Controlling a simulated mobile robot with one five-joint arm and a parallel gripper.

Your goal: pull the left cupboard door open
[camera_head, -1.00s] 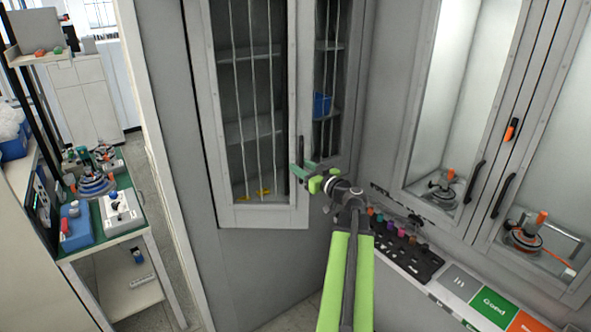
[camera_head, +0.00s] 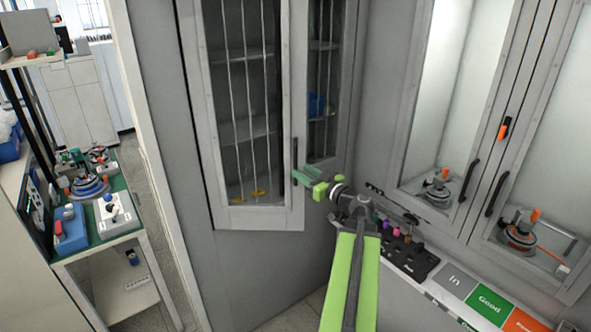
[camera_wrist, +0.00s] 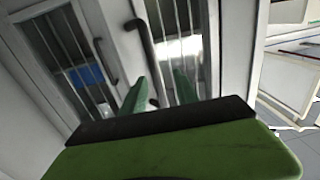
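The left cupboard door (camera_head: 213,120) is a grey framed door with a barred glass pane. It looks slightly ajar, its free edge standing forward of the neighbouring door (camera_head: 333,150). Its dark upright handle (camera_head: 295,150) is near that edge. My gripper (camera_head: 300,176), with green fingers, is at the lower end of this handle. In the wrist view, my gripper (camera_wrist: 159,90) has its fingers apart, with the lower end of a black handle (camera_wrist: 147,45) showing between them. I cannot tell whether the fingers touch it.
A grey cupboard (camera_head: 400,150) with glass doors stands on the right. Below it are a black holder with coloured pieces (camera_head: 410,258) and a labelled strip (camera_head: 490,300). A bench with a green top (camera_head: 120,231) stands at the left, past a wall edge.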

